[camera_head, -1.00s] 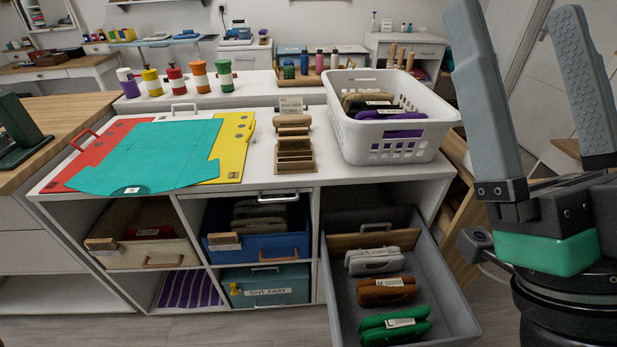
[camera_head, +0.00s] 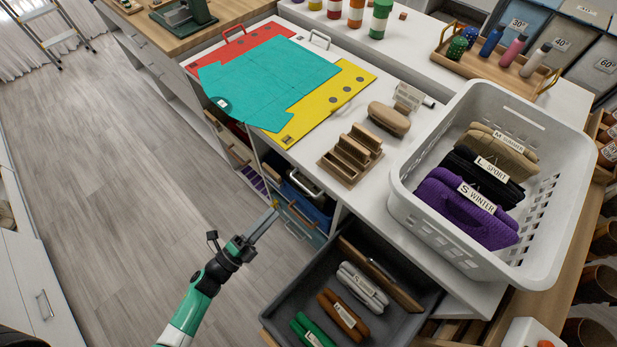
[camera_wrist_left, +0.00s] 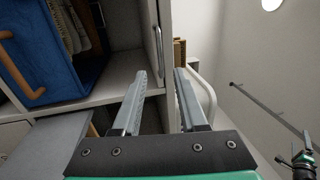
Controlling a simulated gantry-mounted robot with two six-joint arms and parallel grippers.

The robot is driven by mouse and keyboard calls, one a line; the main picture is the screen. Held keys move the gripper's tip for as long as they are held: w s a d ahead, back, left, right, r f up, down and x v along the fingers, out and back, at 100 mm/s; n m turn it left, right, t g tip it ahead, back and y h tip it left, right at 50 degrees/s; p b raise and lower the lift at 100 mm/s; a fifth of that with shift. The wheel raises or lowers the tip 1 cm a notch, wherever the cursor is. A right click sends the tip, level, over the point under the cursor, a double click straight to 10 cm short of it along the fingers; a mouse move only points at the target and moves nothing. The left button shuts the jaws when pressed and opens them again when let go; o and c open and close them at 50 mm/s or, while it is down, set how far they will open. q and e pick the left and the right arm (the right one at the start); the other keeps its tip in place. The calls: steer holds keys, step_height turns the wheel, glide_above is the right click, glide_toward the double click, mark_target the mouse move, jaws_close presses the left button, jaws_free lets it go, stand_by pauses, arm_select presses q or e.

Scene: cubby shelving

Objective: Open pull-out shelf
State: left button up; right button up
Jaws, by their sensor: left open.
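A chrome bar handle (camera_head: 305,183) sits at the front edge under the white countertop, above the blue bin (camera_head: 306,207). I take it for the pull-out shelf's handle; the board itself is barely visible. In the left wrist view a chrome handle (camera_wrist_left: 158,45) stands ahead of the fingertips, apart from them. My left gripper (camera_head: 271,216) is open and empty, in front of the cubbies; its two fingers (camera_wrist_left: 161,75) show parted in the wrist view. A small green and black arm part, seemingly my right one (camera_wrist_left: 304,157), shows at the wrist view's edge; its jaws are unclear.
The grey drawer (camera_head: 425,318) stands pulled out with folded clothes in it. A white basket (camera_head: 412,190) and a teal folding board (camera_head: 265,82) are on the counter. The wooden floor at left is clear.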

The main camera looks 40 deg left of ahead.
mark_target(302, 186)
arm_select(q)
steer(key=w, duration=0.4)
steer(key=w+r+b, duration=0.1)
steer(key=w, duration=0.3)
steer(key=w+r+b, duration=0.1)
steer(key=w, duration=0.3)
steer(key=shift+w+d+r, duration=0.15)
steer(key=shift+d, duration=0.15)
jaws_close()
stand_by(0.8)
